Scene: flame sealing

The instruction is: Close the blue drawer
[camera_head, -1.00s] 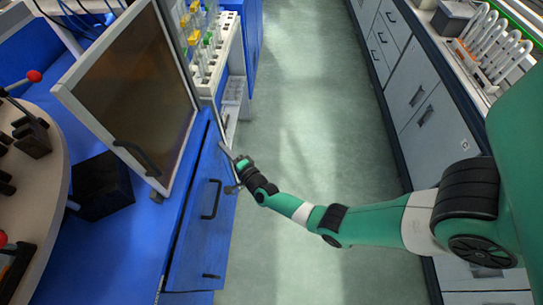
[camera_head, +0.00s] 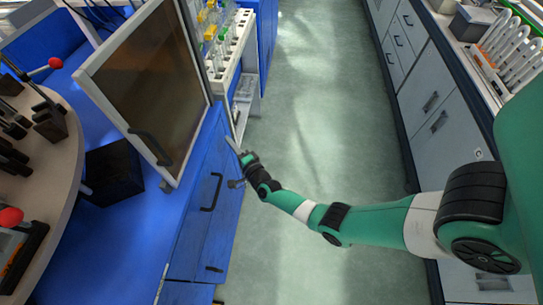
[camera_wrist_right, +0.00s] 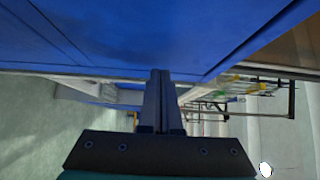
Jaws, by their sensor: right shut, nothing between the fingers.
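The blue drawer front (camera_head: 193,222) is at the lower left of the head view, below the blue worktop, with a dark bar handle (camera_head: 211,192) on it. I cannot tell how far the drawer stands out. My right gripper (camera_head: 232,144) is shut and empty, by the upper right edge of the blue front; I cannot tell whether it touches. In the right wrist view the shut fingers (camera_wrist_right: 159,76) point at the lower edge of a large blue surface (camera_wrist_right: 140,35). My left gripper is not in view.
A framed dark door panel (camera_head: 155,85) stands open above the worktop. A white rack (camera_head: 228,45) with tubes stands behind it. A second dark handle (camera_head: 214,268) is lower on the blue front. The green floor (camera_head: 320,120) is clear up to the grey cabinets (camera_head: 450,130).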

